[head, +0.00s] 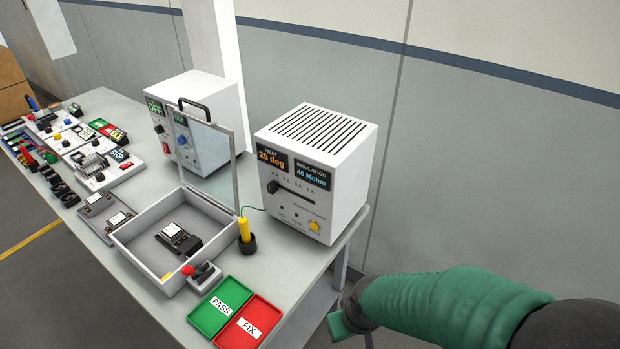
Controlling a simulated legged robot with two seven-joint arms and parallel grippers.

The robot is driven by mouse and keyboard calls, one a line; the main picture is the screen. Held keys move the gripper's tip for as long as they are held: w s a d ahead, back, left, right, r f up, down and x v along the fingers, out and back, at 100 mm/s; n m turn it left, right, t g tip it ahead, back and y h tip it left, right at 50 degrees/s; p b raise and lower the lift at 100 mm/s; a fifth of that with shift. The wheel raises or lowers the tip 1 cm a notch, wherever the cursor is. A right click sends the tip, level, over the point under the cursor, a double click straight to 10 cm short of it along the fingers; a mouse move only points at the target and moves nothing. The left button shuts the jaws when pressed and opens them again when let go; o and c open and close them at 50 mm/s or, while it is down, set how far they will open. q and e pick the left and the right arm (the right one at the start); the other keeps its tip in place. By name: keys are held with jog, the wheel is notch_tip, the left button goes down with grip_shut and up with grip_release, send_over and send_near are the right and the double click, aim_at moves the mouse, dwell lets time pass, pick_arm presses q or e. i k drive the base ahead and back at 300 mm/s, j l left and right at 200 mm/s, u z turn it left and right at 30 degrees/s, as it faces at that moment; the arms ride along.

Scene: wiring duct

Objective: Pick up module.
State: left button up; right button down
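A dark module (184,241) with a pale label lies inside an open light-grey box (143,268) whose framed lid stands raised at the back. Two more small labelled modules, one (96,200) and another (119,219), sit on grey plates left of the box. I cannot tell which one the task means. My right gripper (347,318) is low at the right, beyond the table's edge and well apart from all the modules. Its fingers are mostly hidden, so its opening does not show. My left gripper is out of view.
Green PASS (209,320) and red FIX (265,334) trays lie at the front right. A red-knobbed lever (203,278) and a yellow probe in a black holder (246,237) stand beside the box. Two white instruments, one reading heat (325,195), stand behind. Switch panels fill the left.

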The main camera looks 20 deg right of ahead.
aim_at(174, 234)
jog(key=i+j+z, duration=0.1)
jog(key=j+z, duration=0.9)
